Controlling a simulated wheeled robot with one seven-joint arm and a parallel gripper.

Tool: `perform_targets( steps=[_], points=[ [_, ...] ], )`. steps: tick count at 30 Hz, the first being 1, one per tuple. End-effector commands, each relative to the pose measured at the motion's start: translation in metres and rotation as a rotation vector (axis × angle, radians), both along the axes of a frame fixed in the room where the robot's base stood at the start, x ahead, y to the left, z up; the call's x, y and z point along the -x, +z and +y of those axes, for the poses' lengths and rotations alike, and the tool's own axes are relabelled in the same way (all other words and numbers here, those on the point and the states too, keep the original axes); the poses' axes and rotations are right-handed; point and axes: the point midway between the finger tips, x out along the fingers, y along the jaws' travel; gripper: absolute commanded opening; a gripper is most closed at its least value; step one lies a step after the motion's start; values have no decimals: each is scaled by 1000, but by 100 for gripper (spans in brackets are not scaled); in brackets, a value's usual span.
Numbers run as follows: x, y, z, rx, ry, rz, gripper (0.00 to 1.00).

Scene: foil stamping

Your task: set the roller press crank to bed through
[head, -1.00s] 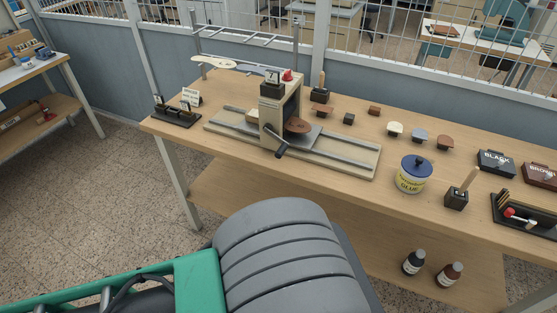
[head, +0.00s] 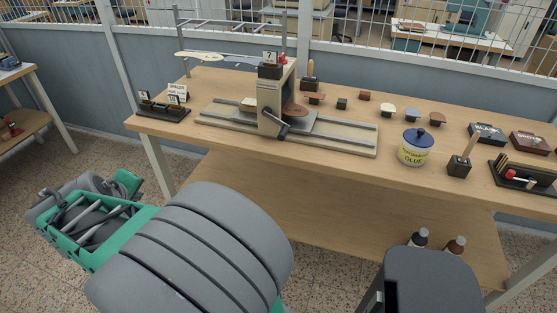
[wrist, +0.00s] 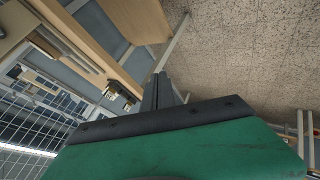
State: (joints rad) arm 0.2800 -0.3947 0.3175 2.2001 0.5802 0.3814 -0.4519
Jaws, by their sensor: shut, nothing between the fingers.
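The roller press (head: 268,108) stands on the workbench, a pale upright housing over a long flat bed (head: 345,138). Its dark crank (head: 283,130) is on the near face, with the arm slanting down to the right and the grip at its lower end. A brown round piece (head: 297,110) sits on the bed beside the housing. My gripper (wrist: 163,88) shows in the wrist view with its fingers together and empty, out over the floor beside the bench. It touches nothing there and is well apart from the crank. The press is not clear in the wrist view.
The workbench (head: 225,88) also holds a stamp rack (head: 163,108) at left, several small stamps, a glue tub (head: 414,147), a brush holder (head: 459,165) and a tool tray (head: 520,178) at right. Two bottles stand on the lower shelf. A wire fence is behind.

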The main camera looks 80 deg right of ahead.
Motion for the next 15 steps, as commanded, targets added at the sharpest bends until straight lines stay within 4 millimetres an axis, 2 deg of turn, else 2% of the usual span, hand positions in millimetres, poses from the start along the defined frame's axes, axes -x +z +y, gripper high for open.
perform_targets(
  steps=[1, 2, 3, 4, 6, 9, 10, 12, 15],
  points=[
    [26, -59, -65, 153, -80, 94, 0],
    [47, -70, -101, 261, -119, 169, 0],
    [78, -81, -145, 403, -164, 292, 0],
    [102, -85, -170, 498, -190, 395, 0],
    [148, -88, -209, 675, -223, 638, 0],
    [187, -83, -232, 823, -232, 919, 0],
    [193, -81, -234, 848, -230, 979, 0],
    [202, -75, -238, 883, -226, 1065, 0],
    [206, -68, -244, 896, -225, 1096, 0]
  ],
)
